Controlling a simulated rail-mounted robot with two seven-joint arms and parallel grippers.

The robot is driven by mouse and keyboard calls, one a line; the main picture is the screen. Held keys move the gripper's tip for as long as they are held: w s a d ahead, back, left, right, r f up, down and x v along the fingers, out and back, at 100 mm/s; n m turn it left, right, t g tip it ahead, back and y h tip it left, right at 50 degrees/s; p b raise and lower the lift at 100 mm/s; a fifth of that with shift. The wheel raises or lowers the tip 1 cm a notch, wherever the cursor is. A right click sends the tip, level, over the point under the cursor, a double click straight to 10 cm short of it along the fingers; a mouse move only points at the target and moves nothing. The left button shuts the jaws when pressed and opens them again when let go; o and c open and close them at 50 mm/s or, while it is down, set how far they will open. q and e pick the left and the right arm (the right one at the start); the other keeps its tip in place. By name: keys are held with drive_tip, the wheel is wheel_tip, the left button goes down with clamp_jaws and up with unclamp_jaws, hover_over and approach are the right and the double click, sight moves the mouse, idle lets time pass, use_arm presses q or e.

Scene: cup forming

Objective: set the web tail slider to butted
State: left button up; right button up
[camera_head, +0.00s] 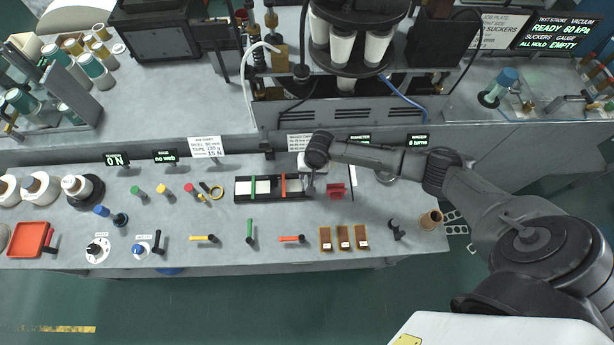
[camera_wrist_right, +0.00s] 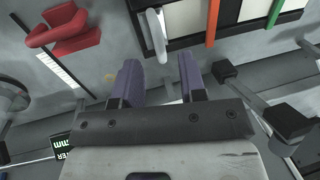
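A black tray (camera_head: 272,199) with white strips in it lies mid-bench, crossed by a green bar (camera_head: 252,187) and an orange bar (camera_head: 283,186). In the right wrist view, a pale upright tab (camera_wrist_right: 158,35) stands at the tray's near end; it may be the web tail slider, but no label for it is readable. My right gripper (camera_head: 309,183) is over the tray's right end. In the wrist view its two purple fingers (camera_wrist_right: 157,85) are apart, with the tab ahead of the gap between them; contact cannot be told. My left gripper is not in view.
A red block (camera_head: 336,190) sits just right of the gripper, beside a white ruled strip (camera_wrist_right: 58,65). A black knobbed fixture (camera_wrist_right: 270,105) is close to the fingers. Yellow, green and orange-handled tools and three brown pieces (camera_head: 343,238) lie along the front. The machine stands behind.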

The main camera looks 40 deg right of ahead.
sight(306, 179)
drive_tip(key=shift+w+a+f, duration=0.1)
drive_tip(key=shift+a+f, duration=0.05)
drive_tip(key=shift+f, duration=0.65)
drive_tip(key=shift+w+a+f, duration=0.1)
drive_tip(key=shift+f, duration=0.65)
clamp_jaws()
